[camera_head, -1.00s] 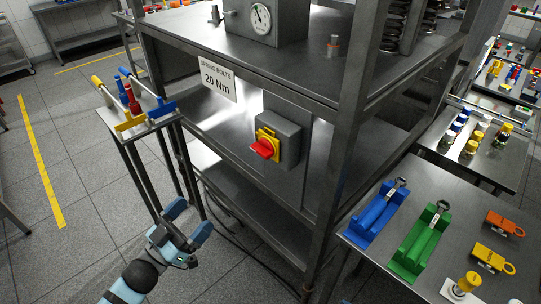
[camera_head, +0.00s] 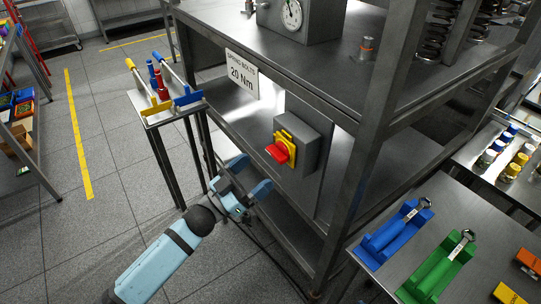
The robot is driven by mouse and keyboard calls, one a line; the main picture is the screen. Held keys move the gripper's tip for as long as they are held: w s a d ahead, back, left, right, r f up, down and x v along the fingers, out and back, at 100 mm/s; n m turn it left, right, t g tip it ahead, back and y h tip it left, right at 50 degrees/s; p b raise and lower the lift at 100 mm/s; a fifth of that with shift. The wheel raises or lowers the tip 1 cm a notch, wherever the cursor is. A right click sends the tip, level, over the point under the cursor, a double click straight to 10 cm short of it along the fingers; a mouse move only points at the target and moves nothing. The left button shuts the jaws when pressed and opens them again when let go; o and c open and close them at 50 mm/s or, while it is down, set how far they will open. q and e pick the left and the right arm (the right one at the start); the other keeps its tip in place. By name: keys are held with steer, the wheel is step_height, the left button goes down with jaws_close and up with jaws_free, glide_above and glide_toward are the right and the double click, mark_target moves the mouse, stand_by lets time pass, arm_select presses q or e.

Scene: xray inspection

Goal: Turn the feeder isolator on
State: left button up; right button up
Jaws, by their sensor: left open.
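The feeder isolator (camera_head: 306,146) is a grey box with a yellow plate and a red rotary handle (camera_head: 278,152). It is mounted on a panel of the steel rack, under the upper shelf. The red handle juts out to the left. My left gripper (camera_head: 250,178) is open and empty, its blue fingers below and to the left of the isolator, apart from it. My right gripper is out of view.
A small stand (camera_head: 150,118) with yellow and blue T-handled tools is left of the rack. A side table (camera_head: 470,215) at right carries blue and green holders. The rack's upright (camera_head: 365,190) stands right of the isolator. Open floor lies at left.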

mark_target(272, 157)
arm_select(q)
steer(key=x, duration=0.5)
steer(key=shift+w+d+r+p, duration=0.1)
steer(key=shift+w+d+p, duration=0.1)
steer(key=shift+p, duration=0.1)
steer(key=c, duration=0.9)
